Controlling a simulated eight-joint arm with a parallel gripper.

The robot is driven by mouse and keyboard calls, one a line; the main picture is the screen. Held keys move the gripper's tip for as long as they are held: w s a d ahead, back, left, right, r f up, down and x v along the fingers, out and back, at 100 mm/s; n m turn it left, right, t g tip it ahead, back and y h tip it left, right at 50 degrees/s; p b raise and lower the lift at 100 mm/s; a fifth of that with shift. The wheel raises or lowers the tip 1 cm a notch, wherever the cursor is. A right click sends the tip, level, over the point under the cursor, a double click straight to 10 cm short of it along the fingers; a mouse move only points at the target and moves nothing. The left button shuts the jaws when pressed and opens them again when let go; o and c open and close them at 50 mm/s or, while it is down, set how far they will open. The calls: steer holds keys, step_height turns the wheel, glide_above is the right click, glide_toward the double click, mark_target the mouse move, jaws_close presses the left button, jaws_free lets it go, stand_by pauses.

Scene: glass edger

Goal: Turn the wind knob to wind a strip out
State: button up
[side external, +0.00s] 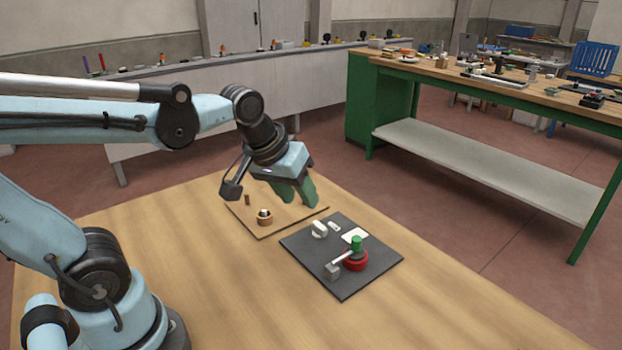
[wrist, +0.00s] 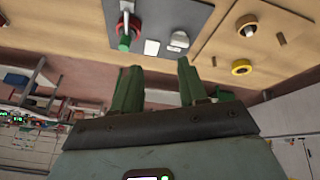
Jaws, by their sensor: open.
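A dark grey panel (side external: 312,250) lies on the wooden table. On it sits a red round base (side external: 355,259) with a pale crank arm (side external: 341,260) and an upright green knob (side external: 356,243). A white knob (side external: 319,229) sits near the panel's far left edge; it also shows in the wrist view (wrist: 179,41). I cannot tell which of these is the wind knob. No strip can be made out. My gripper (side external: 301,203) is open and empty, with green fingers pointing down. It is above the far side of the wooden board, beyond the panel, touching nothing visible.
The wooden board (side external: 285,224) beside the panel holds a brass ring (side external: 264,217) and a small brown piece (side external: 247,200). A yellow ring (wrist: 242,67) shows in the wrist view. The table's near right is clear. A green workbench (side external: 490,145) stands beyond.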

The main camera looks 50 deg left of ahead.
steer(key=w+a+n+g, duration=0.2)
steer(key=w+n, duration=0.3)
steer(key=n, duration=0.1)
steer(key=n+g, duration=0.3)
steer(key=n, duration=0.4)
glide_toward(319, 225)
step_height(319, 225, down, 9)
steer(key=shift+w+a+r, duration=0.1)
steer(key=shift+w, duration=0.05)
jaws_close()
